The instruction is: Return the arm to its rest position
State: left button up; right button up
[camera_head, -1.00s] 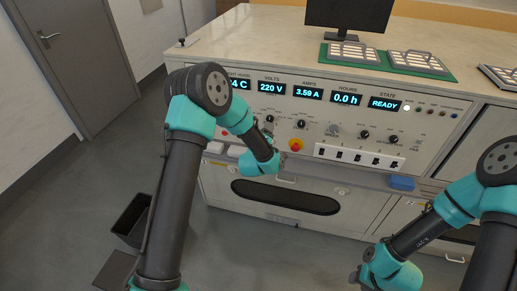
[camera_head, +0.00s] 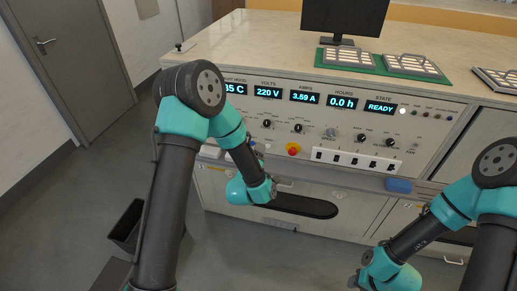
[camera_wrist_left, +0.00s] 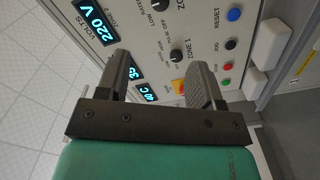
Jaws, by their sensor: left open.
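My left gripper (camera_head: 268,188) is in front of the cabinet's lower front, below the control panel (camera_head: 330,117). In the left wrist view its two dark fingers (camera_wrist_left: 160,82) stand wide apart with nothing between them, facing the panel from a distance. My left arm is bent, its elbow high in front of the panel's left end. My right arm comes in at the lower right, and its gripper (camera_head: 357,279) hangs low in front of the cabinet; its fingers are too unclear to read.
The red stop knob (camera_head: 293,149), white switch row (camera_head: 355,160) and blue block (camera_head: 398,185) are on the cabinet front. A monitor (camera_head: 345,16) and trays on a green mat (camera_head: 443,79) stand on top. A dark bin (camera_head: 127,225) sits on the floor at left.

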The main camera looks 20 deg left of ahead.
pick_arm(q)
jog(key=s+f+m+g+h, duration=0.2)
jog(key=s+f+m+g, duration=0.25)
jog(key=f, duration=0.55)
jog(key=s+f+m+g+h, duration=0.1)
jog(key=s+f+m+g, duration=0.1)
jog(key=s+f+g, duration=0.2)
jog(key=s+f+m+g+h, duration=0.1)
jog(key=s+f+g, duration=0.3)
jog(key=s, duration=0.7)
jog(key=s+f+m+g+h, duration=0.1)
jog(key=s+f+m+g, duration=0.2)
jog(key=s, duration=0.4)
jog(key=shift+s+a+f+m+g, duration=0.3)
jog(key=shift+f+m+g, duration=0.05)
jog(key=shift+f+g, duration=0.5)
